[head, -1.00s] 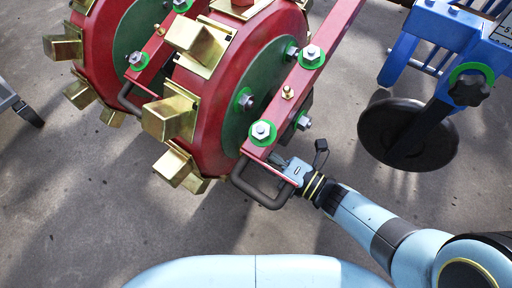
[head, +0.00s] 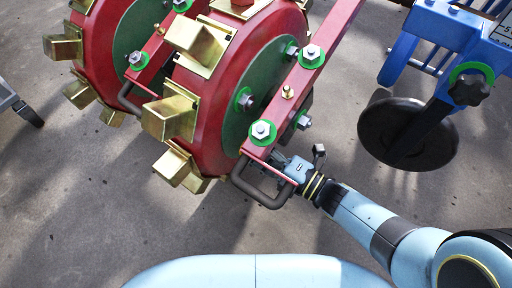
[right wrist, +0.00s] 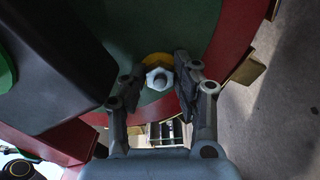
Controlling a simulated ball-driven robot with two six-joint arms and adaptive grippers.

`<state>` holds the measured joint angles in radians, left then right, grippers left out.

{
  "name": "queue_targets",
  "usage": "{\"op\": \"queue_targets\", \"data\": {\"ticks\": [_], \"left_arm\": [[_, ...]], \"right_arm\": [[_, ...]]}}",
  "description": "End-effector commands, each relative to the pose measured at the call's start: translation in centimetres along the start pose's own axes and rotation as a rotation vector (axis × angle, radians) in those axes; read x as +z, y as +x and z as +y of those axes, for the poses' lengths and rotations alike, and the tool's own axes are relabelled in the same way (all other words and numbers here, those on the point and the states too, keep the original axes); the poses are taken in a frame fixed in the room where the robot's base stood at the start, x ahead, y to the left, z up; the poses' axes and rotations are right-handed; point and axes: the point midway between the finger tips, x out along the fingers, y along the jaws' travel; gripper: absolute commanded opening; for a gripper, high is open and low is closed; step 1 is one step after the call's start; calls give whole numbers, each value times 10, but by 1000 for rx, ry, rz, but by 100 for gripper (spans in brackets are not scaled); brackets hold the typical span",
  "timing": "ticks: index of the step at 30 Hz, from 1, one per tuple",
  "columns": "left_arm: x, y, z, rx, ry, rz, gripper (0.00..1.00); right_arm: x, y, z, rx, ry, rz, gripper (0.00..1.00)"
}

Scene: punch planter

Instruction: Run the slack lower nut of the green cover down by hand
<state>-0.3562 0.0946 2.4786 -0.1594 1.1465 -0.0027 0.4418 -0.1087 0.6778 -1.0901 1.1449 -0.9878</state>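The green cover (head: 262,85) is a disc on the side of the near red wheel, partly hidden by a red bar. In the right wrist view the cover (right wrist: 200,22) fills the upper middle. A pale hex nut (right wrist: 158,78) with a stud end sits there against a yellow patch near the cover's lower edge. My right gripper (right wrist: 160,70) is open, one finger on each side of the nut; whether either finger touches it I cannot tell. In the head view my right gripper (head: 290,165) is at the bar's lower end, its fingertips and the nut hidden. My left gripper is not in view.
The red bar (head: 300,85) carries bolts on green washers, and a dark loop handle (head: 262,190) is close to my right gripper. Brass punch cups (head: 172,118) stick out from the wheel. A black disc (head: 408,135) on a blue frame stands to the right. The front ground is clear.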

Motion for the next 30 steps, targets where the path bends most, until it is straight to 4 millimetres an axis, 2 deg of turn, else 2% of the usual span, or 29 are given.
{"op": "queue_targets", "data": {"ticks": [1, 5, 14, 17, 27, 30], "left_arm": [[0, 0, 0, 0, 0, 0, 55], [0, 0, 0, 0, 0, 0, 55], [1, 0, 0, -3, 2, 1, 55], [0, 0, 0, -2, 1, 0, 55], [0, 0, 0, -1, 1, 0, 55], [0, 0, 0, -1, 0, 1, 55]], "right_arm": [[1, -1, -1, -3, -1, -1, 36], [0, -1, -1, -2, -1, -1, 52], [0, -3, -1, -2, -1, 0, 52], [0, -15, -2, -4, -1, -1, 52], [0, -88, -1, -5, -1, 0, 52], [0, -104, -1, -4, 0, 0, 52]]}}
